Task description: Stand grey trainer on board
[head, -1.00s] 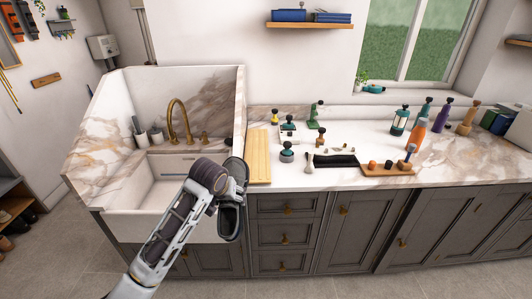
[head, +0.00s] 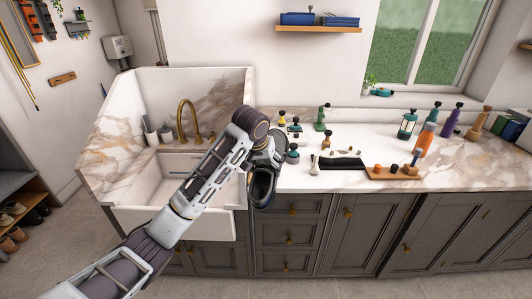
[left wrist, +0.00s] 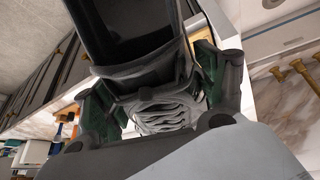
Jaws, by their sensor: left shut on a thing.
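The grey trainer (head: 262,186) hangs at the worktop's front edge in the head view, its dark opening facing me. My left gripper (head: 266,155) is shut on it. In the left wrist view, the trainer's laces (left wrist: 165,108) lie between the two fingers and its dark opening is at the top. The wooden board is almost wholly hidden behind my left arm and gripper in the head view. A pale wooden strip (left wrist: 204,36) beside the trainer in the left wrist view looks like part of it. My right gripper is not in view.
The sink with a brass tap (head: 187,119) is left of the gripper. Small bottles and a teal-capped pot (head: 292,155) stand close behind and right of it.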

